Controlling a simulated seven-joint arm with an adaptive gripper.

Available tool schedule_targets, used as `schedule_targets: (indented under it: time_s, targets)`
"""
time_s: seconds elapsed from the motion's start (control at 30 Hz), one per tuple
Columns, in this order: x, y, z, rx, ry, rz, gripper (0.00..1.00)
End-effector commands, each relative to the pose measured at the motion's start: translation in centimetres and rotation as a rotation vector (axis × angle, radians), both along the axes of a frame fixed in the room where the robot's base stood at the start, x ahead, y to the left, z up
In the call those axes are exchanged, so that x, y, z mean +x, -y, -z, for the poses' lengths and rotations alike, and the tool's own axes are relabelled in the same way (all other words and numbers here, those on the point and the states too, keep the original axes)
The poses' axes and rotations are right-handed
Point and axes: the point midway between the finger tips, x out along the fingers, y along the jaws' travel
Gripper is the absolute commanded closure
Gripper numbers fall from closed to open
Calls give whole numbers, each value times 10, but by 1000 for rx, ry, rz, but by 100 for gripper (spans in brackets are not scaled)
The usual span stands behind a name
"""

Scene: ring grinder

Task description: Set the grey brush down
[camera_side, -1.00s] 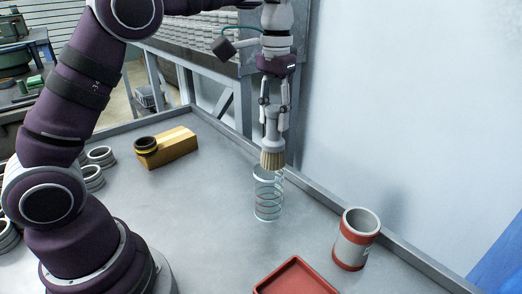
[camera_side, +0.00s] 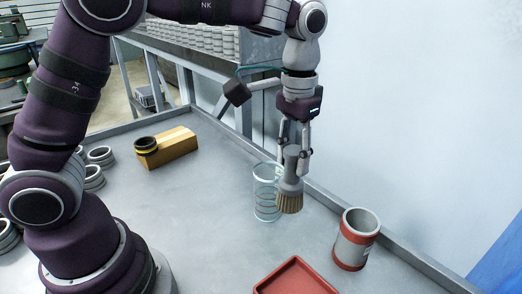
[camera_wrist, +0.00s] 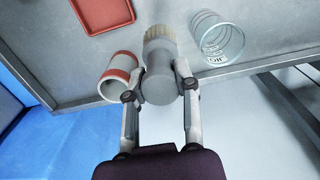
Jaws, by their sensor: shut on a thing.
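The grey brush (camera_side: 291,178) hangs upright in my gripper (camera_side: 291,152), its tan bristles pointing down above the table. My gripper is shut on its handle. In the wrist view the brush (camera_wrist: 159,75) sits between the two fingers of my gripper (camera_wrist: 160,88), its bristles at the far end. In the side view the brush is just right of the clear glass (camera_side: 264,200) and overlaps its edge; I cannot tell whether they touch. In the wrist view a gap shows between them.
A grey and red cup (camera_side: 355,240) stands right of the brush, near the table's edge rail. A red tray (camera_side: 296,278) lies in front.

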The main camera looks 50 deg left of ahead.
Motion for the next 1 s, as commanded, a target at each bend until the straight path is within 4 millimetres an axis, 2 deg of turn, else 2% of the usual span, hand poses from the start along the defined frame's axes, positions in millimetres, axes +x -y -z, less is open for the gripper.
schedule_targets:
  time_s: [0.27, 0.4, 0.6, 0.87, 1.0]
  targets:
    - [1, 0, -5, -1, 4, -4, 100]
    - [1, 0, -29, -2, 7, -5, 100]
    - [1, 0, -53, -1, 5, -5, 100]
    - [3, -57, -51, 0, 2, -262, 100]
    - [-3, -101, -51, 0, 2, -467, 100]
